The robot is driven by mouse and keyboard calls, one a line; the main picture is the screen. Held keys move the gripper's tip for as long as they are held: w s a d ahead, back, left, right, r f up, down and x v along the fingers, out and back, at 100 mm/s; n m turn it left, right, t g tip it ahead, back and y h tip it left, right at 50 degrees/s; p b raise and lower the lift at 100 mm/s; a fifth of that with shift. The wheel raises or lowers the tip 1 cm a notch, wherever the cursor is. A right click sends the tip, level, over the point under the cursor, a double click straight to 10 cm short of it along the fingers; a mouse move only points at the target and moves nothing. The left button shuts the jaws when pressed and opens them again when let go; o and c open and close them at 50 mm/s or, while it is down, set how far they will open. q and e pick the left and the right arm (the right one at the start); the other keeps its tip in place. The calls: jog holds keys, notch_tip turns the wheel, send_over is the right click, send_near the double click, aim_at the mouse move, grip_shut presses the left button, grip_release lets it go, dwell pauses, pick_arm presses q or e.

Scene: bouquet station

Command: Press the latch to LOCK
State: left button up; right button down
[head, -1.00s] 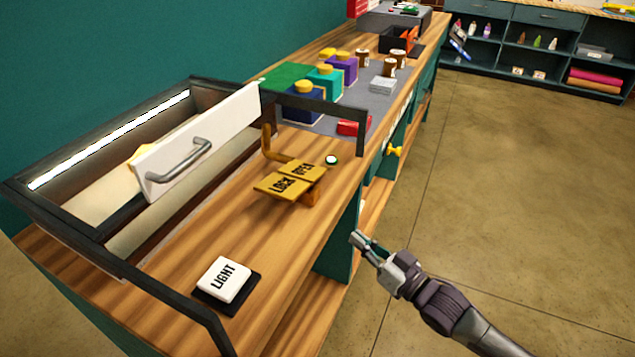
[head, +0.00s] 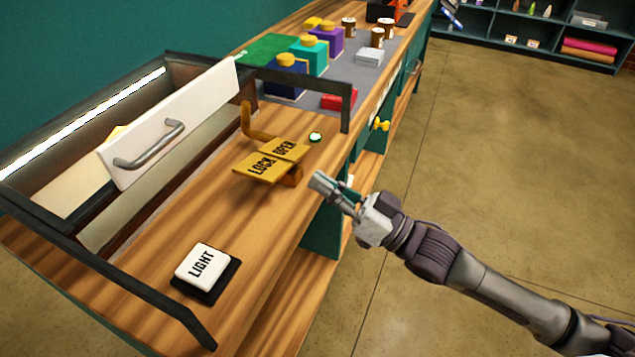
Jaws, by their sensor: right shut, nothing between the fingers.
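The yellow latch rocker has a LOCK plate (head: 258,165) and an OPEN plate (head: 286,149), on a small orange-brown base on the wooden counter. A bent yellow bar (head: 247,122) stands just behind it. A small round green-lit button (head: 316,137) is right of the OPEN plate. My right gripper (head: 326,188) is shut and empty, to the right of the latch near the counter's front edge, apart from the plates. My left gripper is not in view.
A white LIGHT switch (head: 203,262) sits nearer on the counter (head: 150,290). A dark-framed case (head: 110,265) with a white handled panel (head: 175,125) is at left. Colored boxes stand on a grey mat behind. Open floor lies right.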

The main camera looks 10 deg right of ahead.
notch_tip(320, 180, up, 3)
jog(key=p, duration=0.2)
send_over(285, 212)
jog(key=w+d, duration=0.1)
jog(key=f, duration=0.2)
jog(key=shift+a+f, duration=0.25)
jog(key=shift+f, duration=0.15)
jog(key=shift+s+f, duration=0.2)
jog(key=shift+f, duration=0.6)
jog(key=shift+f+n+g+b, duration=0.2)
jog(key=shift+n+g+b, duration=0.1)
jog(key=shift+n+b, duration=0.1)
jog(key=shift+s+f, duration=0.1)
jog(key=shift+f, duration=0.1)
jog(key=shift+s+a+f+n+g+y+b, duration=0.1)
jog(key=shift+f+n+g+y+b, duration=0.25)
jog(key=shift+f+n+b, duration=0.45)
jog(key=shift+s+a+f+n+g+y+b, duration=0.15)
jog(key=shift+n+g+y+b, duration=0.2)
jog(key=shift+n, duration=0.85)
jog(key=shift+f+n+g+y+b, duration=0.15)
jog(key=shift+f+n+g+b, duration=0.25)
jog(key=shift+n, duration=0.5)
jog(key=shift+f+n+g+y+b, duration=0.15)
jog(key=shift+f+n+g+b, duration=0.2)
jog(key=shift+n, duration=0.55)
